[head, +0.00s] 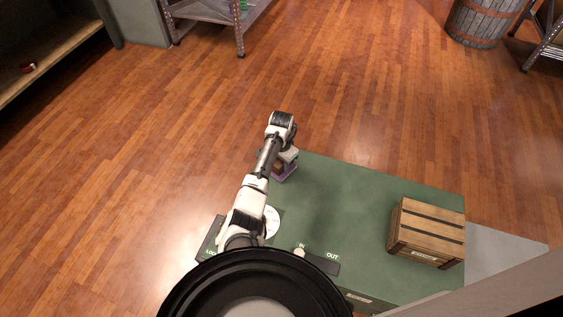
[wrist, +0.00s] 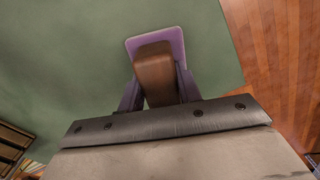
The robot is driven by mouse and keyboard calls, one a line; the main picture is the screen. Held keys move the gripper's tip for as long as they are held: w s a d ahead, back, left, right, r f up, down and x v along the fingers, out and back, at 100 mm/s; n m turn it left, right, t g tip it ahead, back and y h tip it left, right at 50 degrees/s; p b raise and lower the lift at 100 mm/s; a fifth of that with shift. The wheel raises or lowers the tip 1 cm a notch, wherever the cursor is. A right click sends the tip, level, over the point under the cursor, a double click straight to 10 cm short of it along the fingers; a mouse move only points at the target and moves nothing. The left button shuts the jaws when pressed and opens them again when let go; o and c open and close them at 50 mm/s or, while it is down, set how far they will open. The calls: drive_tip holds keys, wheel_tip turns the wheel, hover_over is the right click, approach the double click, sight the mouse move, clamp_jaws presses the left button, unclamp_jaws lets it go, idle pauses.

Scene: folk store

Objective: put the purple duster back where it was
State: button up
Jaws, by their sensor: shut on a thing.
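The purple duster (head: 286,173) is at the far left corner of the green tabletop (head: 350,200), under my gripper (head: 287,162). In the wrist view the duster shows a flat purple plate (wrist: 172,38) with a brown block-like handle (wrist: 154,70) on it. My gripper (wrist: 158,92) is shut on the duster, its fingers on either side of the brown handle. The plate is over the green surface; whether it touches the surface I cannot tell. My arm hides part of the duster in the head view.
A wooden crate (head: 427,230) stands on the right of the tabletop. A white disc (head: 271,221) and a dark strip marked IN and OUT (head: 318,262) lie near the front. The middle of the tabletop is clear. Shelving (head: 210,12) and a barrel (head: 482,22) stand farther off.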

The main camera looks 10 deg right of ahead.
drive_tip(key=o, duration=0.6)
drive_tip(key=shift+f, duration=0.2)
drive_tip(key=o, duration=0.4)
drive_tip(key=shift+o, duration=0.2)
drive_tip(key=shift+r, duration=0.1)
wheel_tip(320, 180, up, 12)
drive_tip(key=shift+r, duration=0.15)
